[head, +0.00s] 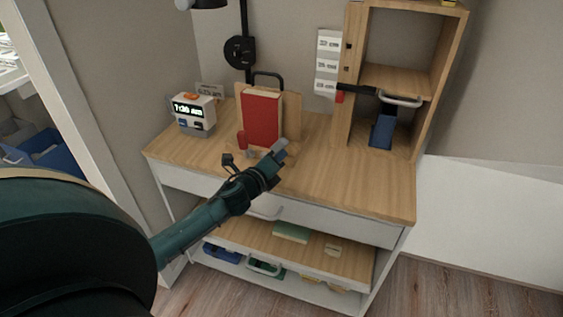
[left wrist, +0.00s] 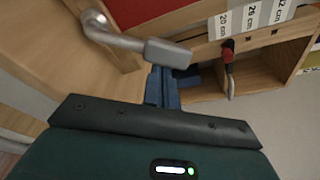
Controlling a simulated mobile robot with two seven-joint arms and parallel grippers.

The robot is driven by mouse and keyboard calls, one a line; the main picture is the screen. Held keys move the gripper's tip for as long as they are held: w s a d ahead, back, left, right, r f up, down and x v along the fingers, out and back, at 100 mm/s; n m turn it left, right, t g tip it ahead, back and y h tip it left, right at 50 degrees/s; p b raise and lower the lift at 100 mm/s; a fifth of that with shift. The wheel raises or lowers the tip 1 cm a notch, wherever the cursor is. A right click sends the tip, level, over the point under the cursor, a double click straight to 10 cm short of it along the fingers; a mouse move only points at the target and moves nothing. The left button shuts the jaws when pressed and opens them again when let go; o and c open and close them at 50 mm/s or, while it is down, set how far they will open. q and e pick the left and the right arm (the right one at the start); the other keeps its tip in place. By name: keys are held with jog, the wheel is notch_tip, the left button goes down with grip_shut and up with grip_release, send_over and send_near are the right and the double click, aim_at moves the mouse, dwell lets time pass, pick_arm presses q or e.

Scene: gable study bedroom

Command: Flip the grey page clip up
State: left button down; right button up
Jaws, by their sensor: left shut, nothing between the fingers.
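The grey page clip (left wrist: 167,53) shows in the left wrist view as a flat paddle on a bent grey rod, in front of a wooden book stand. In the head view its light grey paddle (head: 281,147) shows at the tip of my left gripper (head: 272,161). A red book (head: 262,118) stands on the wooden stand (head: 293,117) behind it. My left gripper is shut and empty; its blue fingers (left wrist: 163,88) reach up to the paddle's lower edge in the left wrist view. I cannot tell if they touch. My right gripper is not in view.
A digital clock (head: 194,115) stands left of the stand on the wooden desk (head: 350,180). A shelf unit (head: 355,120) at the right holds a blue object (head: 382,130), with a dark bar and grey loop above it. The desk's front right is clear.

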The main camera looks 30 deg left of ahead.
pick_arm(q)
jog(key=shift+s+a+r+n+t, duration=0.2)
jog(key=shift+a+r+n, duration=0.2)
jog(key=shift+a+n, duration=0.45)
jog(key=shift+s+a+r+n+t, duration=0.2)
jog(key=shift+a+r+n, duration=0.3)
jog(key=shift+n, duration=0.6)
jog(key=shift+s+a+r+n+t, duration=0.2)
jog(key=shift+a+r+n, duration=0.1)
jog(key=shift+a+n, duration=0.55)
jog(key=shift+d, duration=0.1)
